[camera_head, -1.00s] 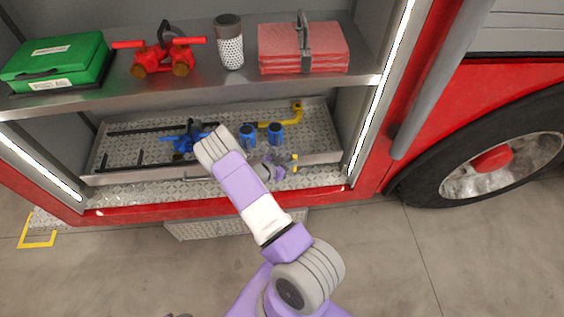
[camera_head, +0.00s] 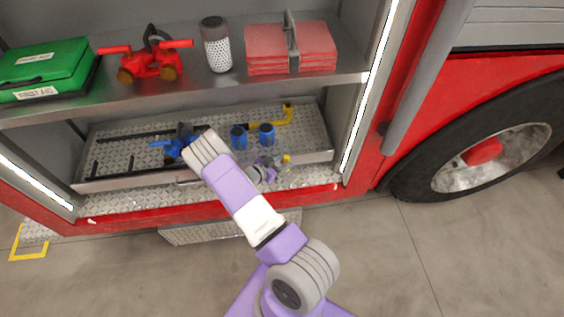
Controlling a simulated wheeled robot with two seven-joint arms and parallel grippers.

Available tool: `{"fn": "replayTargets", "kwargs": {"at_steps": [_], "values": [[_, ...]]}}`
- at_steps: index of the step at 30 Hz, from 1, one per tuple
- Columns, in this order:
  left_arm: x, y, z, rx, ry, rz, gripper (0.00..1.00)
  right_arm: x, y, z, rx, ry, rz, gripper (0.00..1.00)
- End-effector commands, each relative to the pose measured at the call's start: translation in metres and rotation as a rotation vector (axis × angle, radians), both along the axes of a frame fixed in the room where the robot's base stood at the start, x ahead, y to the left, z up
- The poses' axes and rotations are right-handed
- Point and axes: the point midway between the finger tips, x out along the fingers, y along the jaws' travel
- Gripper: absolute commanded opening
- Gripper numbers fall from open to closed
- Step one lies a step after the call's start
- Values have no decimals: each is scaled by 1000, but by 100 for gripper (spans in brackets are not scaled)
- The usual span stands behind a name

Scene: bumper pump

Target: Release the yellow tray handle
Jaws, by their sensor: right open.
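The metal tray (camera_head: 110,155) lies in the lower compartment of the red truck. A small yellow piece (camera_head: 286,159) shows at its front right edge, where the yellow handle seems to be. My right gripper (camera_head: 272,171) is open, just left of and below that yellow piece. It is small and partly hidden by my arm, so I cannot tell whether its fingers still touch the handle. A blue pump-like fitting (camera_head: 172,146) and two blue cylinders (camera_head: 239,137) (camera_head: 266,134) are in the tray. My left gripper is out of view.
A yellow bent pipe (camera_head: 287,115) lies at the tray's back right. The floor in front is clear.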

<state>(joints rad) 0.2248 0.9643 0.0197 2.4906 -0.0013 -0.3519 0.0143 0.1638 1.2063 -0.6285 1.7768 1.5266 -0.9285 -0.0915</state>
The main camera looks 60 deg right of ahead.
Motion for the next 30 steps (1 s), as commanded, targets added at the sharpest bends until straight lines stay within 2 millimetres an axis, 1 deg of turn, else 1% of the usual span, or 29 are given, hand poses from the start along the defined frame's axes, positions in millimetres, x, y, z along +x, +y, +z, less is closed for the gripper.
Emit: {"fn": "replayTargets", "kwargs": {"at_steps": [9, 13, 17, 30], "values": [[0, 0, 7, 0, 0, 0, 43, 14, 47, 20, 2, -1, 4, 47], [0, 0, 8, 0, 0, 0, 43, 16, 59, 25, 0, 0, 2, 47], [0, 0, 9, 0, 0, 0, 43, 17, 63, 26, 0, 0, 2, 47], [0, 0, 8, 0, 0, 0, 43, 17, 63, 26, 0, 1, 1, 47]]}}
